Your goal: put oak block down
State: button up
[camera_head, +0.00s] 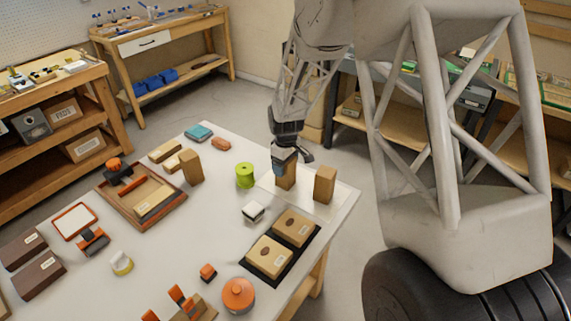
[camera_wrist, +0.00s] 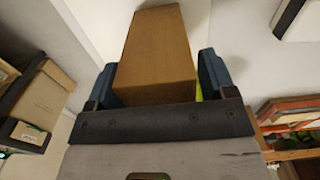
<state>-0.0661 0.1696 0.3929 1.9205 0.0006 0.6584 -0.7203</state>
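The oak block (camera_head: 286,178) is a plain tan upright block near the table's far right edge. My gripper (camera_head: 290,155) is over its top, with the dark fingers reaching down around it. In the wrist view the block (camera_wrist: 157,52) fills the space between the two blue-grey fingers (camera_wrist: 157,85), which appear to touch both sides. I cannot tell whether its base rests on the table. Its upper part is partly hidden by the fingers in the head view.
A similar tan block (camera_head: 325,184) stands close to the right, and another (camera_head: 190,167) to the left. A green spool (camera_head: 245,175), a small white-and-black block (camera_head: 253,211) and a black tray (camera_head: 257,278) with two boxes are nearby. The table (camera_head: 205,235) has clear room mid-surface.

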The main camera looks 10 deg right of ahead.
jog(key=shift+o, duration=0.4)
jog(key=shift+r, duration=0.1)
notch_tip(320, 180, up, 12)
dwell(0.6)
dwell(0.5)
jog(key=s+d+r+m+t, duration=0.1)
jog(key=s+d+r+m, duration=0.1)
jog(key=s+r, duration=0.6)
jog(key=s+d+r+m, duration=0.1)
jog(key=s+r+m, duration=0.3)
jog(key=s, duration=0.8)
jog(key=s+d+r+m+t, duration=0.1)
jog(key=s+d+r+m, duration=0.1)
jog(key=s, duration=1.8)
jog(key=shift+s+m+t, duration=0.15)
jog(key=shift+m+t, duration=0.15)
jog(key=shift+m, duration=0.3)
